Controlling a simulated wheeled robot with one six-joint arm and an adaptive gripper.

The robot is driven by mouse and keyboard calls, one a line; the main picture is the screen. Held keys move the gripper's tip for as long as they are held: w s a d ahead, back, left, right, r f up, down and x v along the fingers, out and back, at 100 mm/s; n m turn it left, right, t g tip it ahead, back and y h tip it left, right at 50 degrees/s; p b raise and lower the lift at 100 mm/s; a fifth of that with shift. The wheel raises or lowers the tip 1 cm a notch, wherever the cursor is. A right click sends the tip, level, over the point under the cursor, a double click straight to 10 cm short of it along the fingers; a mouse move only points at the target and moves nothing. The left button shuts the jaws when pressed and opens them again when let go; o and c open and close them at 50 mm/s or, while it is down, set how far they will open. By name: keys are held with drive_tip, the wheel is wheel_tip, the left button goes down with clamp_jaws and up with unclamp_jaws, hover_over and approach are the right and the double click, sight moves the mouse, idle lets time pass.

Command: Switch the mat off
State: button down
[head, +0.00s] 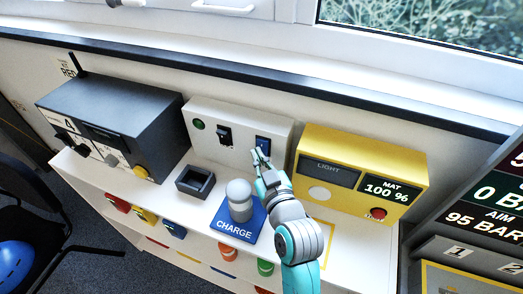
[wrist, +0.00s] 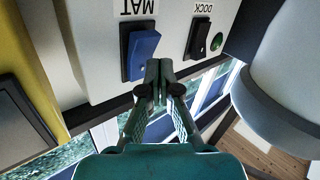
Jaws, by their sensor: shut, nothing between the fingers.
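The blue MAT switch (wrist: 143,50) sits in a dark frame on the white panel; in the head view this blue switch (head: 263,145) is at the panel's right end, partly hidden by my gripper. My gripper (wrist: 160,82) is shut and empty, its tips close beside one end of the blue switch. I cannot tell whether they touch it. In the head view my gripper (head: 259,157) is in front of the panel.
A black DOCK switch (wrist: 199,38) and green lamp (wrist: 217,43) share the panel. A grey post on the blue CHARGE plate (head: 232,226) stands just left of my arm. A dark open tray (head: 195,181) and a grey box (head: 120,115) are further left. A window runs behind.

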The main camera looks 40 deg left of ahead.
drive_tip(key=shift+w+a+f, duration=0.1)
drive_tip(key=shift+w+f, duration=0.05)
drive_tip(key=shift+w, duration=0.15)
drive_tip(key=shift+w+a+f, duration=0.1)
drive_tip(key=shift+w+f, duration=0.25)
drive_tip(key=shift+w, duration=0.3)
idle(1.4)
drive_tip(key=shift+s, duration=0.15)
drive_tip(key=shift+s+d+r, duration=0.25)
drive_tip(key=shift+s+r, duration=0.3)
drive_tip(key=shift+s, duration=0.3)
drive_tip(key=shift+s, duration=0.1)
drive_tip(key=s, duration=0.1)
drive_tip(key=s+r, duration=0.1)
drive_tip(key=s+d+r, duration=0.1)
drive_tip(key=s, duration=0.1)
drive_tip(key=shift+s+r, duration=0.1)
idle(0.6)
